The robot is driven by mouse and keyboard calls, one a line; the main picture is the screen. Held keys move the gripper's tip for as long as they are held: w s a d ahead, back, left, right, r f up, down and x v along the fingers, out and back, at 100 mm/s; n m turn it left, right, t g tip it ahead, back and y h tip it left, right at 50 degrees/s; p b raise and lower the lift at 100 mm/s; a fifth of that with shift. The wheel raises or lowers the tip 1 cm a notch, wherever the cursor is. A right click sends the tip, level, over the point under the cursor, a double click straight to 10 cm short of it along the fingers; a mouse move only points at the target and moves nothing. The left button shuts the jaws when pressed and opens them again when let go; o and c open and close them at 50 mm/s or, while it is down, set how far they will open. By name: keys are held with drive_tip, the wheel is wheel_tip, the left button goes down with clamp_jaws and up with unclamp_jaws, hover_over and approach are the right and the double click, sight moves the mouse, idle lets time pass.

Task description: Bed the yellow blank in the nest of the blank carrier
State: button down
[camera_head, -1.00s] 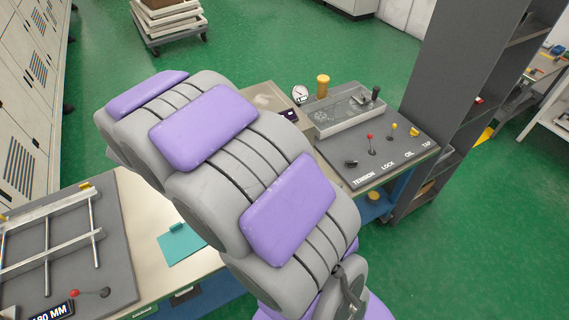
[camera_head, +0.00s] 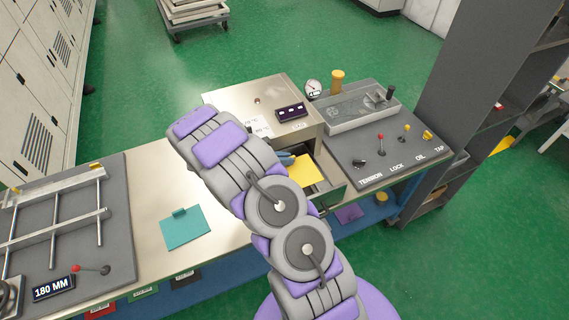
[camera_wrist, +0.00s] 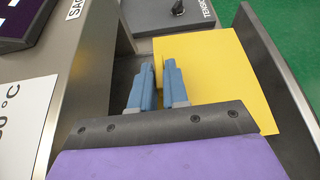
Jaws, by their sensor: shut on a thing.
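The yellow blank (camera_head: 305,172) is a flat sheet with a small upright tab. It is within the open drawer (camera_head: 335,191) of the metal box; I cannot tell whether it rests on the floor or hangs just above it. My gripper (camera_head: 285,158) reaches into the drawer from the left. In the wrist view its blue fingers (camera_wrist: 168,75) are shut on the tab of the blank (camera_wrist: 220,75). The sheet spreads ahead and right, near the drawer's right wall (camera_wrist: 275,75). Dark drawer floor shows at left. I cannot tell which fixture is the blank carrier; no nest is identifiable.
The metal box (camera_head: 245,98) stands behind the drawer. A lever panel (camera_head: 385,160) is to the right. A teal sheet with a tab (camera_head: 185,232) lies on the bench. A railed fixture (camera_head: 122,245) is far left. Bare bench lies between them.

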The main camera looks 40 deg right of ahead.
drive_tip(key=shift+s+a+f, duration=0.1)
drive_tip(key=shift+a+f, duration=0.05)
drive_tip(key=shift+f, duration=0.25)
drive_tip(key=shift+a+r, duration=0.25)
drive_tip(key=shift+a, duration=0.7)
drive_tip(key=shift+d+f+p, duration=0.1)
drive_tip(key=shift+d+p, duration=0.65)
drive_tip(key=shift+f, duration=0.4)
drive_tip(key=shift+a+f+b, duration=0.35)
drive_tip(key=shift+f, duration=0.35)
drive_tip(key=shift+a+f+b, duration=0.3)
drive_tip(key=shift+f+b, duration=0.05)
drive_tip(key=shift+f, duration=0.35)
drive_tip(key=shift+d+f, duration=0.1)
drive_tip(key=shift+f, duration=0.6)
drive_tip(key=shift+d+f+b, duration=0.35)
drive_tip(key=shift+d+f, duration=0.05)
drive_tip(key=shift+f, duration=0.1)
drive_tip(key=shift+a, duration=0.1)
drive_tip(key=shift+a+r, duration=0.1)
drive_tip(key=shift+a, duration=0.2)
